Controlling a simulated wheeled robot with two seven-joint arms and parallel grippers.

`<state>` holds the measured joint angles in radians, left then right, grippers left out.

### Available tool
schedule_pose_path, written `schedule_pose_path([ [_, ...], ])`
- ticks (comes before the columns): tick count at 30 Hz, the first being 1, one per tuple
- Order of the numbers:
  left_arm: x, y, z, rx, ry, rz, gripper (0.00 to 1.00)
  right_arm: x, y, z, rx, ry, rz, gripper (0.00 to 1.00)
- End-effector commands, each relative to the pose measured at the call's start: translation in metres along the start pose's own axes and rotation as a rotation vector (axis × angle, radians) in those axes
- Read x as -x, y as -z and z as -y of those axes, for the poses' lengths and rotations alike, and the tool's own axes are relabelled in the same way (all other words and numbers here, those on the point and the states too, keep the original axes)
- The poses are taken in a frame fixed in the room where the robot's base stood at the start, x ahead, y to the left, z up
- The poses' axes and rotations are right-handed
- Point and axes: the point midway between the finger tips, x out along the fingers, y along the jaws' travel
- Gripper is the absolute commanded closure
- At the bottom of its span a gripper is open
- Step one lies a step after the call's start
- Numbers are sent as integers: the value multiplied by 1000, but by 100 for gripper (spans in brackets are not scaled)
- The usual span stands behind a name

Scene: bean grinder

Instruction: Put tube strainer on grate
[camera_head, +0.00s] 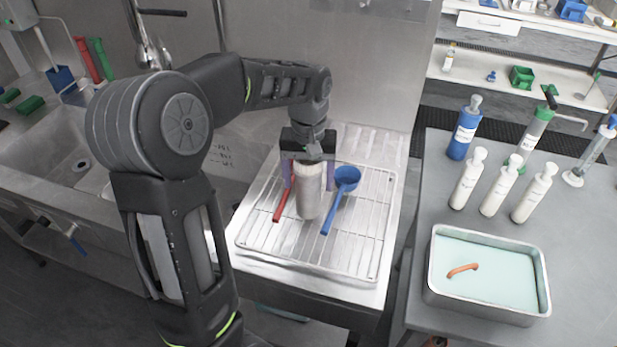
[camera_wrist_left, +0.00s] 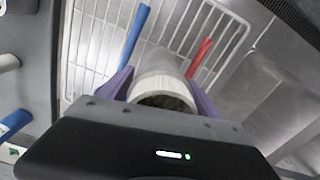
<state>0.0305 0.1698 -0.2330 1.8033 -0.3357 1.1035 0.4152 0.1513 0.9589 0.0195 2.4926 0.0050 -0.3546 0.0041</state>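The tube strainer (camera_head: 310,193) is a pale grey mesh cylinder, upright at the grate (camera_head: 265,243), a wire rack on the steel counter. I cannot tell whether its base touches the wires. My left gripper (camera_head: 309,172) is above it, with purple fingers on either side of its top. In the left wrist view the strainer's round open rim (camera_wrist_left: 163,88) sits between the two purple fingers (camera_wrist_left: 160,92), which appear closed against it. My right gripper is not visible.
A blue ladle (camera_head: 346,178) lies right of the strainer and a red-handled tool (camera_head: 281,206) left of it, both on the grate. A steel tray (camera_head: 488,307) of pale liquid and several bottles (camera_head: 468,180) stand on the right table. A sink (camera_head: 50,150) is at left.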

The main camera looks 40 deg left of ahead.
Motion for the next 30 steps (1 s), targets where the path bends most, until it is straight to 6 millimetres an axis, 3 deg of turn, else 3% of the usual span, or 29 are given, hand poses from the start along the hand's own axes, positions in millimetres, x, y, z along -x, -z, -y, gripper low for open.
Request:
schedule_pose_path([
  [3,0,0,0,0,0,0,18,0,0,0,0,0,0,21],
  [16,11,1,-1,-1,-1,-2,18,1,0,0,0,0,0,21],
  [23,51,1,-1,0,-2,-4,18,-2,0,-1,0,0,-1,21],
  [30,104,0,-1,0,-1,-2,18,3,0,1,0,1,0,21],
])
